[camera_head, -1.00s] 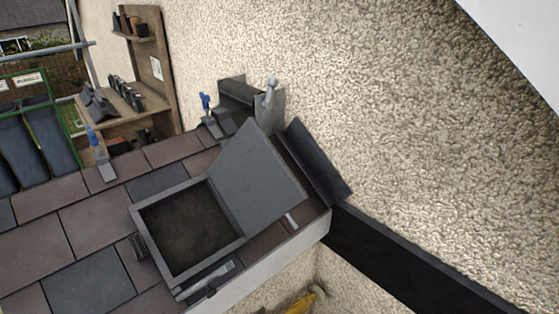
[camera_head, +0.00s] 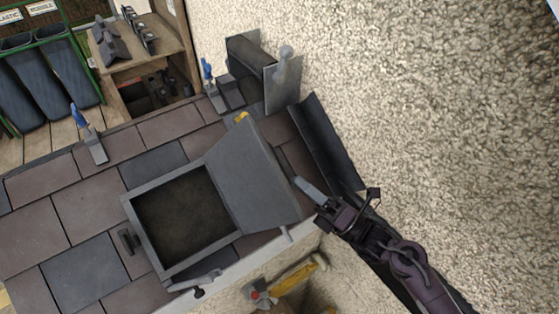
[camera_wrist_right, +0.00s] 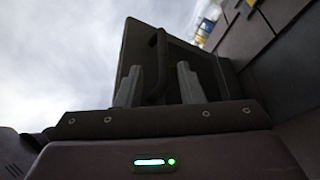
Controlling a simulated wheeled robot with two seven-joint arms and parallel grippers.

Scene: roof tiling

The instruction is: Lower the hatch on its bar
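The roof hatch stands open: its grey lid (camera_head: 250,172) is tilted up to the right of the square frame (camera_head: 160,246), and the dark opening (camera_head: 185,215) is uncovered. A short pale rod (camera_head: 286,235) sticks out by the lid's lower right corner. My right gripper (camera_head: 308,187) is at the lid's right edge. In the right wrist view its two grey fingers (camera_wrist_right: 159,88) stand apart, and a dark bar (camera_wrist_right: 160,55) on the dark panel appears between them. I cannot tell whether they touch the bar. My left gripper is not in view.
Brown and grey tiles (camera_head: 90,215) surround the hatch. A dark sloping strip (camera_head: 326,140) and the rough wall (camera_head: 450,120) lie close on the right. Blue-handled tools (camera_head: 88,135) rest on the roof. A yellow object (camera_head: 293,276) is below the eave.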

